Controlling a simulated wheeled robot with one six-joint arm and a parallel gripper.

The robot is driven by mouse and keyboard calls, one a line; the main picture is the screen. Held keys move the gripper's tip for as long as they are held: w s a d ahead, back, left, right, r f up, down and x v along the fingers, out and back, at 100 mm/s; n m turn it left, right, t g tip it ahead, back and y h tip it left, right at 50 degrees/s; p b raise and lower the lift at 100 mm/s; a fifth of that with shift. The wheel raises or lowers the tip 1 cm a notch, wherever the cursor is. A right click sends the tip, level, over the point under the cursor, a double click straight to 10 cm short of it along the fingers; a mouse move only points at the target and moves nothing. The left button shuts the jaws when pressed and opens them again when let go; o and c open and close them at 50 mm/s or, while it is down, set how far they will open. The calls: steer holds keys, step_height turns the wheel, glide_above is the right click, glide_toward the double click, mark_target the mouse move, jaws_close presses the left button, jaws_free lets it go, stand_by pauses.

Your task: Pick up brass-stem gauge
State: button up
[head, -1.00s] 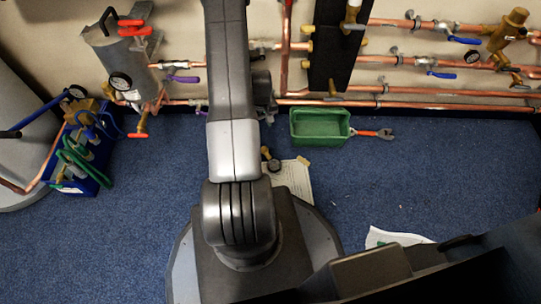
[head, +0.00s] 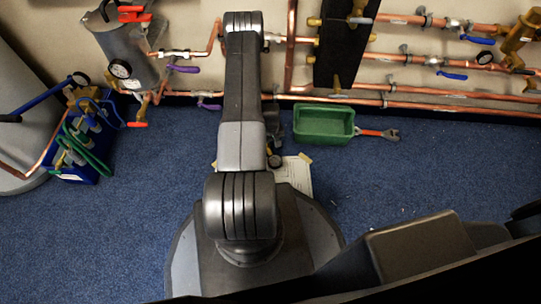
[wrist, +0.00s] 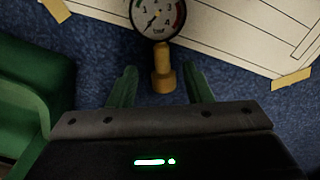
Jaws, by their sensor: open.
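The brass-stem gauge lies on the blue carpet by a paper sheet. In the wrist view its round white dial (wrist: 157,17) is at the top, cut by the frame edge, and its brass stem (wrist: 163,70) points toward my gripper. My gripper (wrist: 161,83) is open, its two green fingers on either side of the stem's lower end, with nothing held between them. In the head view the gauge (head: 274,161) shows only in part beside my arm. My gripper is mostly hidden behind the arm there.
A green bin (head: 324,124) stands just right of the arm, and its wall (wrist: 22,120) fills the wrist view's left side. A red-handled wrench (head: 377,134) lies beside it. The taped paper sheet (wrist: 235,30) lies under the dial. Copper pipes (head: 440,103) run along the wall.

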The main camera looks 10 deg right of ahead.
mark_target(274, 162)
steer(key=f+b, duration=0.1)
steer(key=f, duration=0.1)
steer(key=f+b, duration=0.2)
steer(key=f, duration=0.1)
steer(key=shift+s+f, duration=0.3)
steer(key=shift+s, duration=0.1)
steer(key=shift+r, duration=0.1)
jaws_close()
